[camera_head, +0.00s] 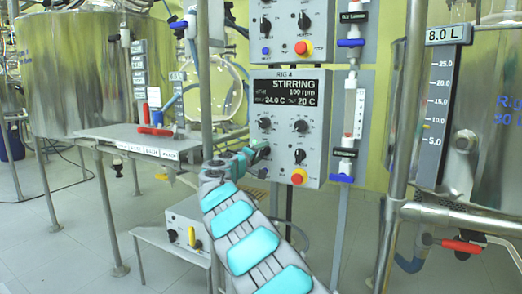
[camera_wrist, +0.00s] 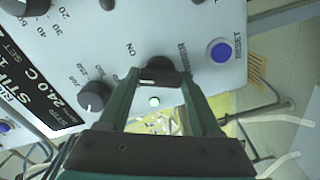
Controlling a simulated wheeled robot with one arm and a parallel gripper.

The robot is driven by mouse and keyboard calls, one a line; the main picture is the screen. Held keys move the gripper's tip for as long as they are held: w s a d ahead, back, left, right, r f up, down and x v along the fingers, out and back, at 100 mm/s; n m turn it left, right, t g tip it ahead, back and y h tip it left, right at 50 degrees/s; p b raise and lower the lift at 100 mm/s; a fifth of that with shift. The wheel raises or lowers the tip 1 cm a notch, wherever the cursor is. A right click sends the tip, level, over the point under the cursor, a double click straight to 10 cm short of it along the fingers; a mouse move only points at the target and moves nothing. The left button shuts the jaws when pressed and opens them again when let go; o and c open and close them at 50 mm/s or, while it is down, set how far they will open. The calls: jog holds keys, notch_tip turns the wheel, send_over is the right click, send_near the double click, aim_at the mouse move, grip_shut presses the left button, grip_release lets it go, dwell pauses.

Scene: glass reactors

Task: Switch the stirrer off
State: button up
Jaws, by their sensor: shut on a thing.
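The RIG 4 control panel (camera_head: 283,135) stands in the middle of the head view. Its display (camera_head: 284,93) reads STIRRING, 100 rpm, 24.0 C and 20 C. My gripper (camera_head: 259,149) is at the panel's lower left. In the wrist view my gripper (camera_wrist: 160,76) has its fingertips closed on a dark stirrer knob (camera_wrist: 163,64). The word ON and a partly covered label ending in RRER are printed near it. The fingers hide part of the knob, and I cannot read its pointer. A small lit green-white spot (camera_wrist: 154,101) shows between the fingers.
A blue RESET button (camera_wrist: 219,51) is close to the fingers, and a dial (camera_wrist: 95,95) is on their other side. A red stop button (camera_head: 299,176) is low on the panel. A similar panel (camera_head: 292,28) is above.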

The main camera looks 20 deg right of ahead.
jog(key=n+p, duration=0.1)
jog(key=n, duration=0.1)
jog(key=shift+r+n, duration=0.15)
jog(key=shift+n, duration=0.15)
jog(key=shift+n+p, duration=0.9)
jog(key=shift+n, duration=0.2)
jog(key=shift+f, duration=0.2)
jog(key=o, duration=1.4)
jog(key=shift+a, duration=0.1)
jog(key=shift+v, duration=3.85)
